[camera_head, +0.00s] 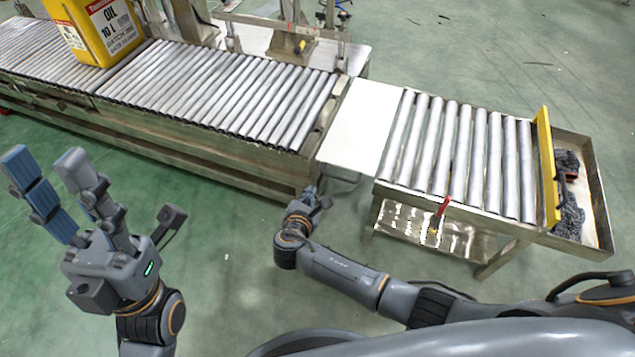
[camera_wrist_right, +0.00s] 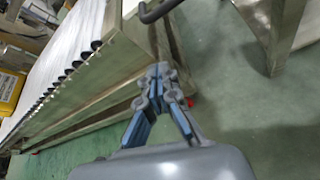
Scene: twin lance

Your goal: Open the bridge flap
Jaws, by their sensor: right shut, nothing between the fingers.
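The bridge flap (camera_head: 364,122) is a flat white panel in the head view. It lies level across the gap between the long roller conveyor (camera_head: 225,95) and the short one (camera_head: 460,150). My right gripper (camera_head: 316,194) is below the flap's near edge, beside the long conveyor's end. It is shut and empty, its fingertips together in the right wrist view (camera_wrist_right: 160,76). A dark curved bar (camera_wrist_right: 158,12) shows beyond those fingertips, apart from them; I cannot tell if it belongs to the flap. My left gripper (camera_head: 47,160) is open and empty, raised at the left.
A yellow oil canister (camera_head: 95,30) stands on the long conveyor. A yellow stop bar (camera_head: 546,165) and a metal tray (camera_head: 590,195) with dark items are at the short conveyor's right end. A red-handled lever (camera_head: 442,207) is on its near side. Green floor (camera_head: 225,230) is open in front.

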